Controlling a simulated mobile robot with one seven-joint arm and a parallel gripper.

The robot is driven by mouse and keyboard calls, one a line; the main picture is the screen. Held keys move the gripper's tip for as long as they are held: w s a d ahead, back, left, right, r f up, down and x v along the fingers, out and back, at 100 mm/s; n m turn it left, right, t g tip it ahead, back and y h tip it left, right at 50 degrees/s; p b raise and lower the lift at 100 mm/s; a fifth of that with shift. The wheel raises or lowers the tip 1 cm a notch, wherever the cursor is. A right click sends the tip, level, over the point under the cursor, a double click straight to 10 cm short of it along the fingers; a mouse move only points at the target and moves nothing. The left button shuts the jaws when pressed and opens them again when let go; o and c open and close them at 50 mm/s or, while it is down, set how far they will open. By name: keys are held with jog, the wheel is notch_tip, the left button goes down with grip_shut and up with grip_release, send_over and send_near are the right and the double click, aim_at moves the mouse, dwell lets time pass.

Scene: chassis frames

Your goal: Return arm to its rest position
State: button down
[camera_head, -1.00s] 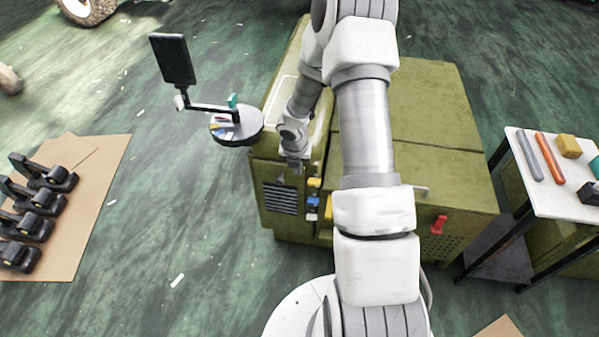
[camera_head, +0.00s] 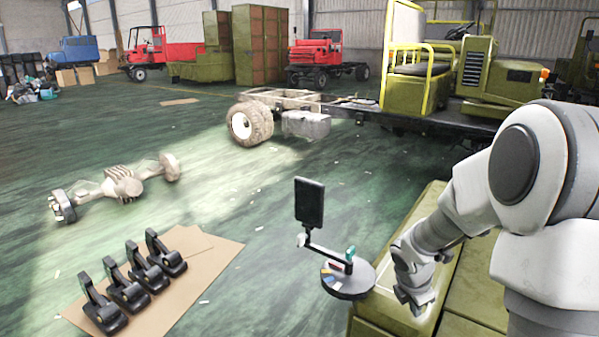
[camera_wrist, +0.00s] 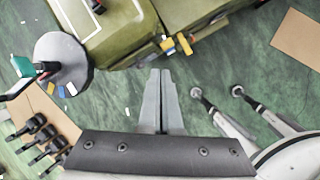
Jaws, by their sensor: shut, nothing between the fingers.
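My arm comes in from the right edge of the head view, bent at a large round joint, and reaches down to the left. My gripper (camera_head: 416,303) hangs over the olive-green cabinet (camera_head: 468,290) in that view, just right of a round grey tray (camera_head: 362,286). In the wrist view my gripper (camera_wrist: 161,74) has its two grey fingers pressed together with nothing between them. The fingertips point toward the green cabinet (camera_wrist: 115,28), with floor showing around them.
A black screen (camera_head: 310,202) stands on an arm at the round tray. Several black pedal-like parts (camera_head: 148,268) rest on cardboard (camera_head: 212,262). An axle (camera_head: 122,184) lies on the open green floor. A vehicle chassis with a wheel (camera_head: 250,123) stands behind.

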jog(key=s+a+r+m, duration=0.2)
jog(key=s+r+m, duration=0.3)
jog(key=r, duration=0.4)
jog(key=s+a+r+m+t+y, duration=0.1)
jog(key=s+a+r+m, duration=0.4)
jog(key=s+m, duration=0.3)
jog(key=s+a+r+m+t+y, duration=0.1)
jog(key=s+a+r+m+y, duration=0.1)
jog(key=s+a+r+m, duration=0.3)
jog(key=s+r+m, duration=0.1)
jog(key=s+m, duration=0.2)
jog(key=shift+s+t, duration=0.4)
